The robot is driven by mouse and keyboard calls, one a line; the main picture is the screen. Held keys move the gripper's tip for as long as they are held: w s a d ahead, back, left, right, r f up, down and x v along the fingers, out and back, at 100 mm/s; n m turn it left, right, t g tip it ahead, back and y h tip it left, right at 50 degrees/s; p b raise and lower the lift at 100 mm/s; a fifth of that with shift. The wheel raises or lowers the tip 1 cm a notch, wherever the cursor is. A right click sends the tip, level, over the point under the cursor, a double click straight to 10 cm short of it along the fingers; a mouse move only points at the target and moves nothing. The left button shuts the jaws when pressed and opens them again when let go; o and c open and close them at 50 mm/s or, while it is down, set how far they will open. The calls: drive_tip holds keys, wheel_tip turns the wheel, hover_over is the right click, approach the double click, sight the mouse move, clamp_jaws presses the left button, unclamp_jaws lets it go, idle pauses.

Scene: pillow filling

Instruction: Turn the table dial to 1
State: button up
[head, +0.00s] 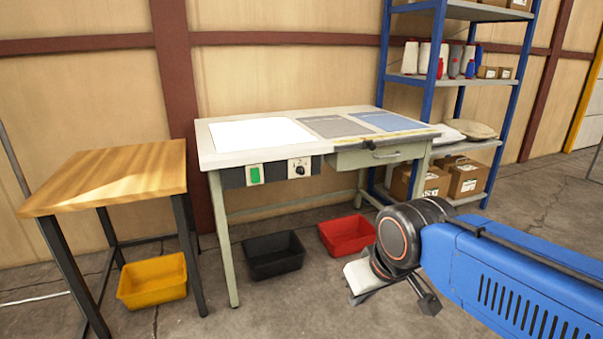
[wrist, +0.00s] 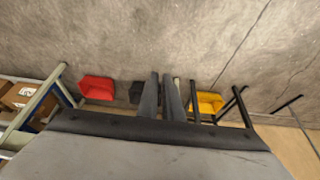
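The table dial (head: 299,170) is a small black knob on a white plate on the front panel of the pale work table (head: 215,160). Its markings are too small to read, so I cannot tell its setting. My gripper (head: 425,297) hangs low in front of the table, to the right of the dial and well apart from it. In the wrist view its two dark fingers (wrist: 161,76) point toward the floor and bins, with a narrow gap and nothing between them. The dial is not visible in the wrist view.
A green switch (head: 254,174) sits left of the dial. A drawer (head: 375,155) is to its right. Black (head: 273,256) and red (head: 346,235) bins lie below. A wooden table (head: 115,175) stands left, over a yellow bin (head: 153,281). A blue shelf (head: 432,80) stands right.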

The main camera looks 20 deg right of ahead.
drive_tip(key=o, duration=0.5)
drive_tip(key=shift+w, duration=0.25)
drive_tip(key=shift+o, duration=1.2)
drive_tip(key=w+d+t, duration=0.3)
drive_tip(key=w, duration=1.1)
drive_tip(key=w+d+r+t+h, duration=0.1)
drive_tip(key=w+d+t, duration=0.2)
drive_tip(key=w, duration=1.2)
drive_tip(key=shift+d+m+t+h, duration=0.3)
drive_tip(key=shift+d, duration=0.4)
drive_tip(key=t+y, duration=0.2)
drive_tip(key=t, duration=0.5)
approach(302, 172)
drive_tip(key=w, duration=0.8)
drive_tip(key=shift+w+r, duration=0.15)
drive_tip(key=shift+w, duration=0.25)
drive_tip(key=c, duration=1)
